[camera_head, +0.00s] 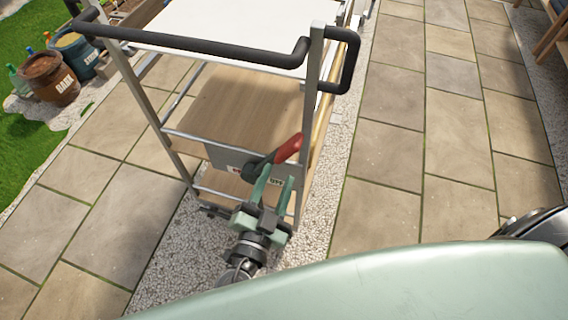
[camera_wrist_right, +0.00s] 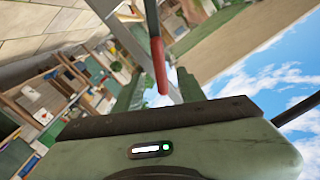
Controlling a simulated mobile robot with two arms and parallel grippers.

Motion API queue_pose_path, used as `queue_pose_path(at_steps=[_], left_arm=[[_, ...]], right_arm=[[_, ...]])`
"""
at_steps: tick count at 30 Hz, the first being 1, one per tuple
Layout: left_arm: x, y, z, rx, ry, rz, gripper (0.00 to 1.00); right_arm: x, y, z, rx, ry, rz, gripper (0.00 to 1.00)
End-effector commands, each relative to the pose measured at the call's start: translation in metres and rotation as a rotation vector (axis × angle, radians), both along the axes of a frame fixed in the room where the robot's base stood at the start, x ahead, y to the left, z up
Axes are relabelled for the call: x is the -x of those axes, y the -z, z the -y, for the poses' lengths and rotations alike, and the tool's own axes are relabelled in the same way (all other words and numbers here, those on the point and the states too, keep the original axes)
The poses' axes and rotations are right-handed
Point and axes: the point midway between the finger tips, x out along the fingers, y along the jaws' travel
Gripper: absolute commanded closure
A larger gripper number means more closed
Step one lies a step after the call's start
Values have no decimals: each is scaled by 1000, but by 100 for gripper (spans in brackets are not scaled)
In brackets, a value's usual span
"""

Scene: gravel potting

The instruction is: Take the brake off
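The cart (camera_head: 165,131) has a metal frame and a black push handle (camera_head: 200,44). A brake lever with a red grip (camera_head: 289,148) and a dark lower part sits at its near end, tilted up to the right. My right gripper (camera_head: 276,180) is just below the lever, its two green fingers apart. In the right wrist view the red grip (camera_wrist_right: 158,66) hangs between the fingers; I cannot tell whether it touches either one. A small plate with partly hidden lettering lies behind the gripper. My left gripper is not in view.
The cart has a white top (camera_head: 235,22) and wooden shelves (camera_head: 240,110). It stands over a gravel strip (camera_head: 185,255) between stone paving. A brown barrel (camera_head: 48,76) and a blue barrel (camera_head: 76,54) stand at the upper left. The paving (camera_head: 400,170) right of the cart is clear.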

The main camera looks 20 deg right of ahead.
Motion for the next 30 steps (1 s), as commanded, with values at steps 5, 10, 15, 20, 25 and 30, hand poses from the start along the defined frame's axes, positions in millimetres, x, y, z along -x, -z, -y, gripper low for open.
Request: queue_pose_path(at_steps=[5,10,15,20,25,30], left_arm=[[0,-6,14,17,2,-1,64],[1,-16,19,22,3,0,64],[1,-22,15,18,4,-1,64],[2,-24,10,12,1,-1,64],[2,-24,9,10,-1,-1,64],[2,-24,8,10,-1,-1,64]], right_arm=[[-11,-9,9,-11,8,28,60],[-35,-9,25,-8,7,26,60],[-54,-8,38,-9,6,23,60],[-62,-6,44,-10,6,21,60],[-63,-5,44,-11,6,20,60],[-63,-5,44,-11,6,20,82]])
